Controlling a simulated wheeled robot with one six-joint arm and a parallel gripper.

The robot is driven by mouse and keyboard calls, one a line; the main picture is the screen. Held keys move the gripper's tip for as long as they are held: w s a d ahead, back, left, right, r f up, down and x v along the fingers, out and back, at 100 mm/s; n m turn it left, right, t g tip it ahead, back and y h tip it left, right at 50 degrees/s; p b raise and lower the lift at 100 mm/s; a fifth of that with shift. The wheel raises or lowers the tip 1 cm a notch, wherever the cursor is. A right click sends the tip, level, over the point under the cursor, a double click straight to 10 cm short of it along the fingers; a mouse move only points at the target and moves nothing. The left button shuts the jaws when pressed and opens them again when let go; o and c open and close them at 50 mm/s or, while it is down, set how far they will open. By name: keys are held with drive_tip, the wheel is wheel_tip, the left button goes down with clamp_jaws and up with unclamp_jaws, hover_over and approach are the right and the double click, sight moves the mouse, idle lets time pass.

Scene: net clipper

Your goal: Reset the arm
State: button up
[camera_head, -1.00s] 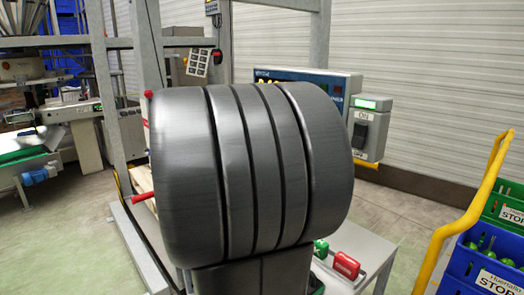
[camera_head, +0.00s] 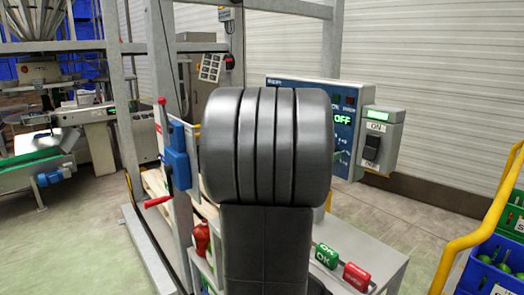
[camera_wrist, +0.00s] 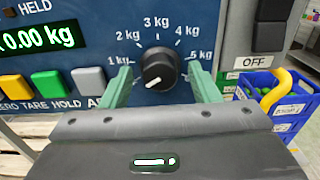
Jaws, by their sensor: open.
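My gripper (camera_wrist: 160,66) is open in the wrist view, with one green finger on each side of a black dial knob (camera_wrist: 159,70). I cannot tell whether either finger touches it. The knob's white mark points to the lower left, below the 1 kg label. The knob sits on a blue control panel (camera_wrist: 220,17) with marks from 1 kg to 5 kg. In the head view my dark arm hides the gripper and the knob, and part of the blue panel (camera_head: 290,86) shows behind it.
A grey switch box (camera_head: 377,140) stands right of the panel. Green and red blocks (camera_head: 356,277) lie on the grey table (camera_head: 378,250). A blue box with a red lever (camera_head: 162,125) stands left of my arm. A yellow rail (camera_head: 447,250) and crates (camera_head: 480,275) are at right.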

drive_tip(key=shift+w+d, duration=0.15)
drive_tip(key=b+v, duration=0.1)
drive_tip(key=v, duration=1.3)
drive_tip(key=w+d+m+p, duration=0.3)
drive_tip(key=w+d+m, duration=0.5)
drive_tip(key=d+m, duration=0.3)
drive_tip(key=shift+w+m, duration=0.25)
drive_tip(key=shift+m, duration=2.05)
